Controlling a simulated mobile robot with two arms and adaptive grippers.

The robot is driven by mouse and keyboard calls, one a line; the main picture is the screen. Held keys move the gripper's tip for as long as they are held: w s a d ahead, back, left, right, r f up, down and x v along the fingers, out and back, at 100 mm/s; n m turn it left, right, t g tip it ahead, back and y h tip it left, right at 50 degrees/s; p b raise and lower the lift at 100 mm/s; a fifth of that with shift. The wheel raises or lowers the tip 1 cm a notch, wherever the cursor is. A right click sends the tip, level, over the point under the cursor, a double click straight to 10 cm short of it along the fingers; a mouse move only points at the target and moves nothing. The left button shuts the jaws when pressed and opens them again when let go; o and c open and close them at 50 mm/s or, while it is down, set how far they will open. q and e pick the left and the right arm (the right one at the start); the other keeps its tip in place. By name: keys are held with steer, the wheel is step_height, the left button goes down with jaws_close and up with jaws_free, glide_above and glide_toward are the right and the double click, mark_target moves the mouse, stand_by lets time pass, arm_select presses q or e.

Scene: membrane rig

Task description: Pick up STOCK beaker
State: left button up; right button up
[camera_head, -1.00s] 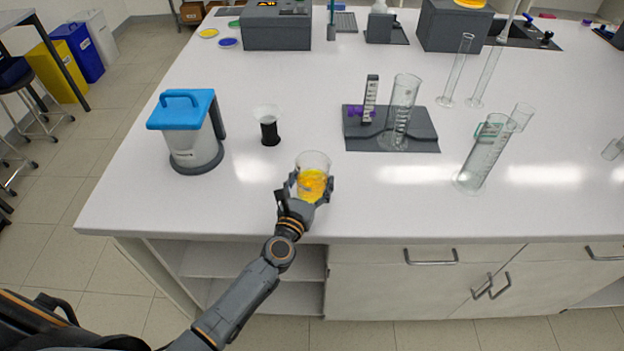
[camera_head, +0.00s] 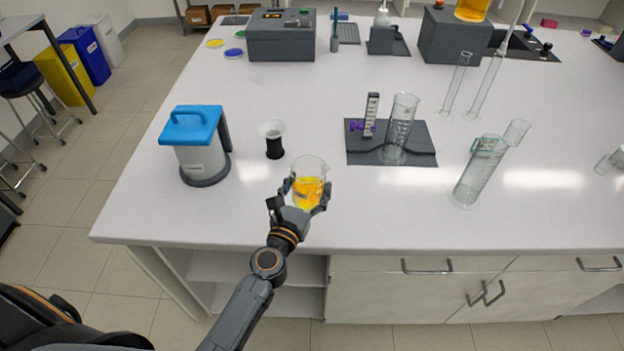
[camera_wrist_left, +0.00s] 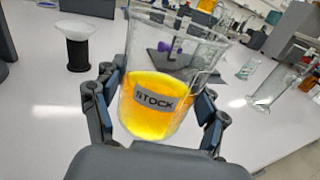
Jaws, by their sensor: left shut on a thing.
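The STOCK beaker (camera_head: 309,183) is clear glass with orange-yellow liquid, near the front edge of the white bench. In the left wrist view the beaker (camera_wrist_left: 155,100) faces me with its grey STOCK label readable, and it looks slightly tilted there. My left gripper (camera_head: 306,196) is shut on the beaker, with a finger on each side of the glass (camera_wrist_left: 155,118). I cannot tell whether the beaker's base touches the bench. My right gripper is not in view.
A blue-lidded container (camera_head: 200,150) and a black stand with a white funnel-like top (camera_head: 273,140) are to the left. A grey base (camera_head: 420,158) holds a graduated cylinder (camera_head: 400,125). Another cylinder (camera_head: 478,172) stands right. Bench between beaker and cylinder is clear.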

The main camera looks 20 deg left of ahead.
mark_target(301, 185)
arm_select(q)
steer(key=shift+s+a+r+p, duration=0.1)
steer(key=shift+s+r+p, duration=0.1)
steer(key=shift+s+r, duration=1)
steer(key=shift+s+a+r+p, duration=0.1)
steer(key=shift+s+r+p, duration=0.25)
steer(key=shift+s, duration=1.6)
steer(key=shift+s+a+r+p, duration=0.1)
steer(key=shift+s+r, duration=0.75)
steer(key=shift+s, duration=0.7)
steer(key=shift+s, duration=0.1)
